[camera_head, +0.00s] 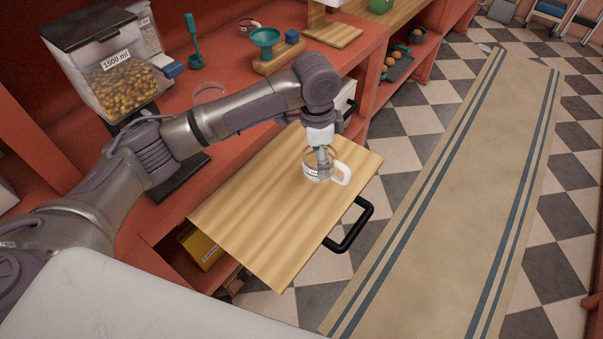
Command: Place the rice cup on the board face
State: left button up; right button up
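The rice cup (311,171) is a clear cup with a white handle and a small white label. It appears upright, over or on the right part of the board face (250,215), a light wooden pull-out board with a black handle (352,230). I cannot tell whether its base touches the board. My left gripper (322,160) points down at the cup, with its fingers at the rim and partly inside. Its fingertips are small and partly hidden, so its grip is unclear. My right gripper is not in view.
A clear dispenser of brown pieces marked 1500 ml (118,80) stands on the red counter (225,55). A teal funnel on a wooden stand (270,55) and a teal utensil (194,45) are farther back. The board's left and front areas are bare. A beige runner (460,180) covers the checkered floor.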

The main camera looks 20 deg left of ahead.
pick_arm(q)
jog(key=s+a+f, duration=0.2)
jog(key=a, duration=0.1)
jog(key=shift+a+f+p, duration=0.1)
jog(key=shift+a+p, duration=0.05)
jog(key=shift+p, duration=0.2)
notch_tip(320, 180, down, 4)
jog(key=shift+r+p, duration=0.1)
jog(key=shift+p, duration=0.35)
jog(key=shift+f, duration=0.25)
jog(key=shift+f, duration=0.1)
jog(key=o, duration=1.3)
